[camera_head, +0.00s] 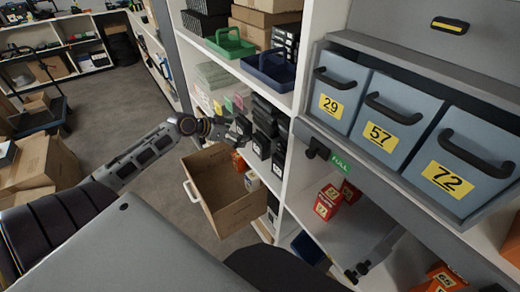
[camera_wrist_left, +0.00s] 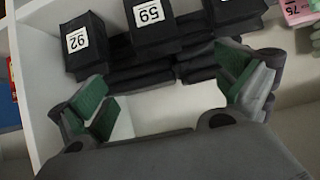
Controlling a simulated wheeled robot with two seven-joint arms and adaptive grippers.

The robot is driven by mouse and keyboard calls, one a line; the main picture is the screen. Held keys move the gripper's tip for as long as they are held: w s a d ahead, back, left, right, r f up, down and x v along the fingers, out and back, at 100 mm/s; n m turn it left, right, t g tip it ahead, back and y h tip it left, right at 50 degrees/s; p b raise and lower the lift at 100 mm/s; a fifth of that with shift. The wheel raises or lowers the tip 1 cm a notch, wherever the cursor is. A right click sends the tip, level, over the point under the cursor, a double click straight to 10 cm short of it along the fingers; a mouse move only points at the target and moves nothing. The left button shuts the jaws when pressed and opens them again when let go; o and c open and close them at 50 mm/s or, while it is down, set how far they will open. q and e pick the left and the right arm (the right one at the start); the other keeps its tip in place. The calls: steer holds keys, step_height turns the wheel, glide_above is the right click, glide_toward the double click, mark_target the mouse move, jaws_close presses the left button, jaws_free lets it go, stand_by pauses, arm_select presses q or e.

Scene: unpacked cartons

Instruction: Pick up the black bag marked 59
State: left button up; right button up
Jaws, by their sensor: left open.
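The black bag marked 59 (camera_wrist_left: 155,35) is at the top middle of the left wrist view, its white label upside down. It stands with other black bags on a shelf. My left gripper (camera_wrist_left: 168,92) is open and empty, its green-padded fingers spread either side of a gap just short of the bags. In the head view my left gripper (camera_head: 232,130) is at the shelf beside the stacked black bags (camera_head: 266,125); I cannot tell the 59 label there. My right gripper is not in view.
Another labelled black bag (camera_wrist_left: 84,45) is beside the 59 bag. Green (camera_head: 230,45) and blue (camera_head: 268,70) carriers sit on the shelf above. Grey bins (camera_head: 395,115) are at the right. The floor at left has free room.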

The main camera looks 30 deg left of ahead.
arm_select(q)
steer(key=shift+s+d+r, duration=0.1)
steer(key=shift+d+r, duration=0.05)
steer(key=shift+d, duration=0.1)
glide_toward(261, 137)
steer(key=shift+x, duration=1.9)
steer(key=shift+w+d+f+b, duration=0.1)
steer(key=shift+w+f+b, duration=0.1)
steer(key=shift+w+b, duration=0.25)
steer(key=shift+w+f, duration=0.1)
steer(key=shift+f, duration=0.05)
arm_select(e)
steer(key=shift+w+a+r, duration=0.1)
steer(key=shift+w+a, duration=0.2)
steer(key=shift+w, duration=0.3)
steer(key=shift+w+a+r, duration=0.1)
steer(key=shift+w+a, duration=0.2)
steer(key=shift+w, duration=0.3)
arm_select(q)
steer(key=shift+d, duration=0.1)
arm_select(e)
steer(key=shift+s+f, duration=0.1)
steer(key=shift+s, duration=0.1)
